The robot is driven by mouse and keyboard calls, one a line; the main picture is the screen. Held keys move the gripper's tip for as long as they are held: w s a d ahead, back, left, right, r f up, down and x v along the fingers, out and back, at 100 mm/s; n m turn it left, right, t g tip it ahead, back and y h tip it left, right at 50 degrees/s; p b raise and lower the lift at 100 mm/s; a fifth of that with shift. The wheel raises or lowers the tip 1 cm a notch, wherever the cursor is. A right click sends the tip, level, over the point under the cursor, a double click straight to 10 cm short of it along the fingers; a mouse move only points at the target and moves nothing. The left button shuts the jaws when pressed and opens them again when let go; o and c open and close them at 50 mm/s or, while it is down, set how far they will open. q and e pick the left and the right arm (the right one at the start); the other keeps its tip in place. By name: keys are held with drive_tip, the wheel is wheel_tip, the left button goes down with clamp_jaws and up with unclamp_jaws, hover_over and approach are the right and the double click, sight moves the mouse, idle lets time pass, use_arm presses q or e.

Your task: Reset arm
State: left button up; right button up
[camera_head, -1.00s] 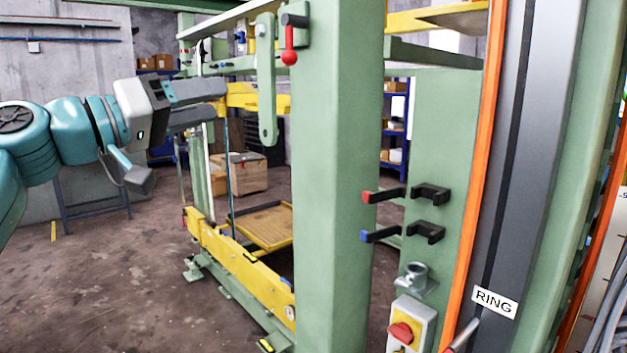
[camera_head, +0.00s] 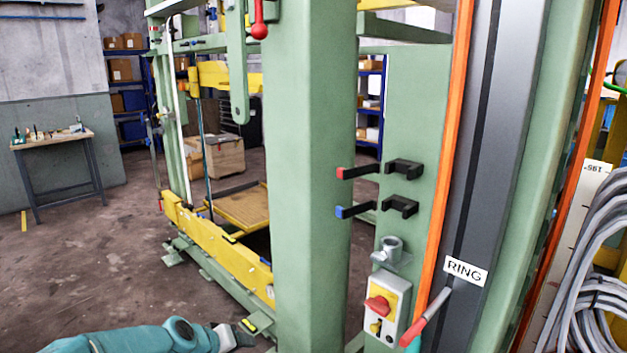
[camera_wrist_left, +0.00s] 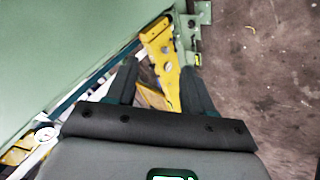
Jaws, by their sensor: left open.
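My left arm (camera_head: 140,340) lies low along the bottom edge of the head view, and its left gripper (camera_head: 245,332) is beside the foot of the green frame (camera_head: 313,200). In the left wrist view the left gripper (camera_wrist_left: 158,80) has its two dark fingers apart. A yellow beam (camera_wrist_left: 163,60) and its slotted end show beyond and between the fingers, and nothing is clearly held. The green frame also fills the upper left of the wrist view (camera_wrist_left: 50,50). My right gripper is not in view.
A red-tipped lever (camera_head: 430,312) stands below the RING label (camera_head: 466,271), near a switch box (camera_head: 380,305). Red and blue hooks stick out of the green panel (camera_head: 425,130). Grey cables (camera_head: 595,260) hang at the right. A workbench (camera_head: 55,142) stands at the far left; floor before it is clear.

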use_arm(q)
drive_tip(key=s+d+f+m+g, duration=0.1)
drive_tip(key=s+d+f+g, duration=0.15)
drive_tip(key=s+f, duration=0.85)
drive_tip(key=s+d+f+g, duration=0.1)
drive_tip(key=s+f+g, duration=0.2)
drive_tip(key=s+f, duration=0.8)
drive_tip(key=s+d+f+m+g, duration=0.1)
drive_tip(key=s, duration=1.2)
drive_tip(key=shift+d+f, duration=0.3)
drive_tip(key=shift+d, duration=0.05)
